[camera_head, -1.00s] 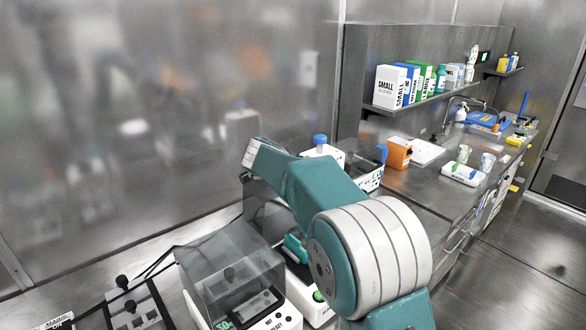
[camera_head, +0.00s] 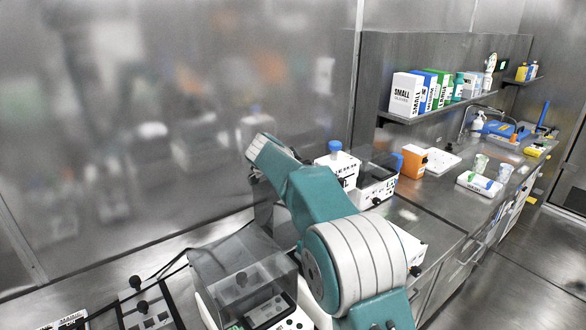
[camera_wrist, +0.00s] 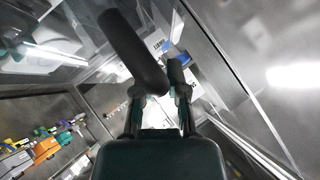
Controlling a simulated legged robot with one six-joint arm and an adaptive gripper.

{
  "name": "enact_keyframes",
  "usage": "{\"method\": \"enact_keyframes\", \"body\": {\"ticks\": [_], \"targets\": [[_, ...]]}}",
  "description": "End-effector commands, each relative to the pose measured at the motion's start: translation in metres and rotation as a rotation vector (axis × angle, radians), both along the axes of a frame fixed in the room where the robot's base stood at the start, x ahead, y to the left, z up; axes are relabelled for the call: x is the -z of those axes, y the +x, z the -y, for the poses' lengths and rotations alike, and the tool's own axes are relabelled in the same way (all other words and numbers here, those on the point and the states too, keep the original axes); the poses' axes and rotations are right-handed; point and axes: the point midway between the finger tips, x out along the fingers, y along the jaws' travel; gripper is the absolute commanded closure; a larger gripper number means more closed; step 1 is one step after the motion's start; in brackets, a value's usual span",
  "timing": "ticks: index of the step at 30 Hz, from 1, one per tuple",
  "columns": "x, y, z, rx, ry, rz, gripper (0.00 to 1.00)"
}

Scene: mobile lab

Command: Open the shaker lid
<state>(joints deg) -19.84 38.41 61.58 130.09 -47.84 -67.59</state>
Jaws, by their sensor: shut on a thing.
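A shaker with a clear, smoky box lid (camera_head: 225,262) and a white base with a dark front panel stands at the lower middle of the head view. Another see-through panel (camera_head: 264,208) shows behind my arm; I cannot tell whether it is part of a lid. In the wrist view my gripper (camera_wrist: 160,95) is shut on a thick dark bar-like handle (camera_wrist: 130,48), which runs slanting up and left from the fingers. Clear sheets with reflections show beyond it. In the head view my arm hides the gripper and the handle.
A device with black knobs (camera_head: 145,310) stands at the lower left. A white device with a blue cap (camera_head: 336,166), an orange box (camera_head: 413,163) and a white tray (camera_head: 441,160) stand on the bench behind. A shelf (camera_head: 435,113) holds several boxes. A metal wall is at the left.

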Motion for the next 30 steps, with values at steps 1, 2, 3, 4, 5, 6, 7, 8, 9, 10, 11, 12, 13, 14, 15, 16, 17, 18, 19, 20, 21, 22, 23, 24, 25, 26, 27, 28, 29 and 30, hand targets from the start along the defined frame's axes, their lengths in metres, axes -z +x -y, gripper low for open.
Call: {"method": "enact_keyframes", "body": {"ticks": [1, 2, 3, 4, 5, 6, 7, 8, 9, 10, 11, 12, 13, 14, 15, 16, 17, 18, 19, 20, 21, 22, 23, 24, 25, 26, 27, 28, 29, 30], "targets": [[-0.005, 0.001, 0.003, 0.002, -0.001, 0.008, 1.0], [-0.005, 0.001, 0.003, 0.002, -0.001, 0.008, 0.69], [-0.005, 0.001, 0.003, 0.002, -0.001, 0.008, 0.51], [-0.004, 0.001, 0.003, 0.002, -0.001, 0.008, 0.46], [-0.004, 0.001, 0.002, 0.002, -0.001, 0.007, 0.46], [-0.003, 0.001, 0.002, 0.002, -0.001, 0.006, 0.46], [-0.003, 0.001, 0.001, 0.002, -0.001, 0.006, 0.46], [-0.003, 0.001, 0.001, 0.002, -0.001, 0.005, 0.46], [-0.002, 0.001, 0.001, 0.001, -0.002, 0.005, 0.46], [-0.002, 0.001, 0.0, 0.001, -0.002, 0.005, 0.46], [-0.002, 0.001, 0.0, 0.001, -0.002, 0.005, 0.46], [-0.002, 0.0, -0.001, 0.0, -0.002, 0.004, 0.46], [-0.002, 0.0, -0.001, 0.0, -0.002, 0.004, 0.46], [-0.002, 0.0, -0.001, 0.0, -0.002, 0.004, 0.46], [-0.003, -0.001, -0.002, 0.0, -0.002, 0.004, 0.46], [-0.004, -0.002, -0.003, -0.001, -0.002, 0.004, 0.46], [-0.005, -0.004, -0.004, -0.001, -0.002, 0.004, 0.46], [-0.008, -0.007, -0.006, -0.001, -0.002, 0.004, 0.46], [-0.011, -0.011, -0.007, -0.001, -0.002, 0.004, 0.46], [-0.014, -0.015, -0.009, -0.001, -0.002, 0.005, 0.46], [-0.018, -0.02, -0.011, -0.001, -0.002, 0.005, 0.46], [-0.022, -0.025, -0.013, -0.001, -0.001, 0.006, 0.46], [-0.026, -0.03, -0.016, -0.002, -0.001, 0.006, 0.46], [-0.031, -0.036, -0.018, -0.002, -0.001, 0.006, 0.46], [-0.035, -0.041, -0.02, -0.002, -0.001, 0.005, 0.46], [-0.039, -0.046, -0.022, -0.001, -0.002, 0.005, 0.46], [-0.043, -0.052, -0.025, -0.002, -0.001, 0.005, 0.46], [-0.047, -0.056, -0.027, -0.002, -0.001, 0.005, 0.46], [-0.051, -0.06, -0.029, -0.002, -0.001, 0.005, 0.46], [-0.054, -0.066, -0.031, 0.0, -0.002, 0.004, 0.46]]}}
